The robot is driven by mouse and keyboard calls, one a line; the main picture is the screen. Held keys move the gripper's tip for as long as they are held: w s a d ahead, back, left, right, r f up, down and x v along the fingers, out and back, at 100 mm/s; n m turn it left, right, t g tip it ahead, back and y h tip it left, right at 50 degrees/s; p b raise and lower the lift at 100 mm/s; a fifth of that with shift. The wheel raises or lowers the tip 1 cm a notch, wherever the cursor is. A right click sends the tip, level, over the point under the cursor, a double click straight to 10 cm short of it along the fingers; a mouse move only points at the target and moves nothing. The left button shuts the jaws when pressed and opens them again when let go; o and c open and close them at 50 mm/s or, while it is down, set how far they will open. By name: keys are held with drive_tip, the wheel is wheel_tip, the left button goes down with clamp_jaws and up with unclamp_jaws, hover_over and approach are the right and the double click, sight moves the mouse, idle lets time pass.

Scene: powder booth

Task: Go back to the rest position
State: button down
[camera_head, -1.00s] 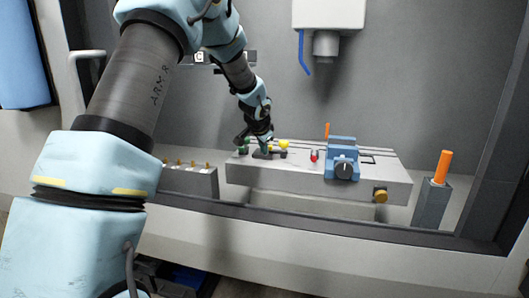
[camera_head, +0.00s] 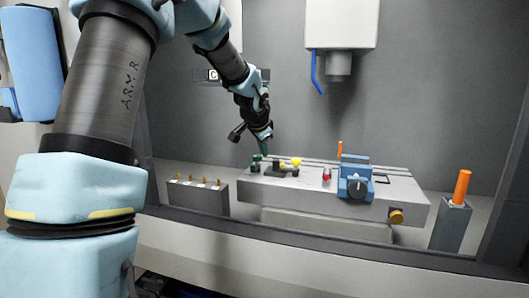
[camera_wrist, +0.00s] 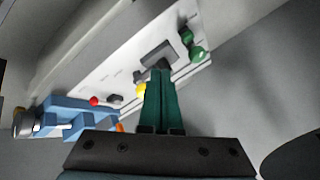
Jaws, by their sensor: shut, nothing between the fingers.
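My gripper (camera_head: 264,148) hangs from my bent arm above the left end of the grey machine table (camera_head: 400,192). Its two green fingers are shut together with nothing between them; they also show in the wrist view (camera_wrist: 163,105). The fingertips are above the table and apart from it. A yellow knob (camera_head: 296,162) and green knobs (camera_head: 256,160) stand on the table below the gripper. In the wrist view the green knobs (camera_wrist: 196,52) are right of the fingertips and the yellow knob (camera_wrist: 141,89) is left of them.
A blue vise (camera_head: 354,178) and a red knob (camera_head: 327,174) are on the table. A grey block with several small pins (camera_head: 198,196) stands left. A grey stand (camera_head: 452,226) holds an orange handle (camera_head: 462,185) at right. A white spindle head (camera_head: 340,25) hangs above.

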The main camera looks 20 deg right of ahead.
drive_tip(key=shift+a, duration=0.1)
drive_tip(key=s+a+f+n+g+y, duration=0.1)
drive_tip(key=s+a+f+n, duration=0.2)
drive_tip(key=s+a, duration=0.45)
drive_tip(key=s+a+f+n+g+y, duration=0.15)
drive_tip(key=s+a+n, duration=0.25)
drive_tip(key=a, duration=0.7)
drive_tip(key=s+a+f+n+g, duration=0.1)
drive_tip(key=s+a+f+n, duration=0.1)
drive_tip(key=s, duration=0.5)
drive_tip(key=s+a+f+n+g, duration=0.1)
drive_tip(key=s+a+f+n, duration=0.1)
drive_tip(key=s+a+n, duration=0.2)
drive_tip(key=s+a, duration=0.3)
drive_tip(key=shift+s+a+f+y, duration=0.15)
drive_tip(key=shift+s+f+y, duration=0.05)
drive_tip(key=shift+f+y, duration=0.2)
drive_tip(key=shift+g, duration=0.25)
